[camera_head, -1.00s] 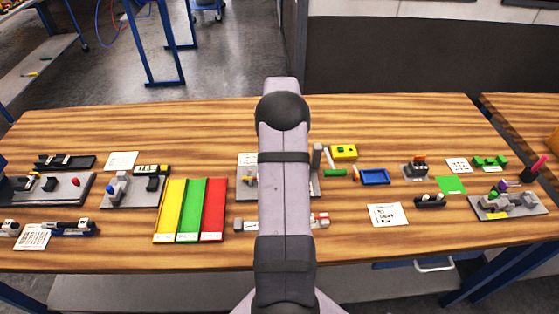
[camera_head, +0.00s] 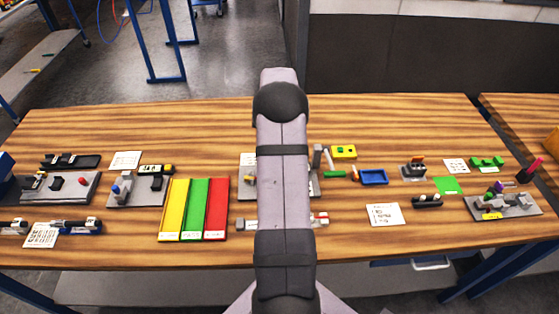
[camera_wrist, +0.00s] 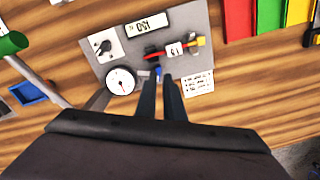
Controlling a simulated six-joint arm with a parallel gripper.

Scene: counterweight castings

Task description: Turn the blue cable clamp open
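In the wrist view a grey panel (camera_wrist: 112,68) lies below my gripper. A small blue part (camera_wrist: 158,70), probably the blue cable clamp, shows on it beside a red and black fitting (camera_wrist: 153,52). My gripper (camera_wrist: 160,80) has its two dark fingers close together with a narrow gap. Their tips are at the blue part; whether they touch or hold it I cannot tell. In the head view my arm hides most of this panel (camera_head: 245,190) and my gripper.
The panel also carries a display (camera_wrist: 146,25), a round gauge (camera_wrist: 121,80) and a knob (camera_wrist: 104,46). A green-ended post (camera_wrist: 12,43) and a blue tray (camera_wrist: 28,93) stand nearby. Yellow, green and red strips (camera_head: 204,210) lie left of my arm in the head view.

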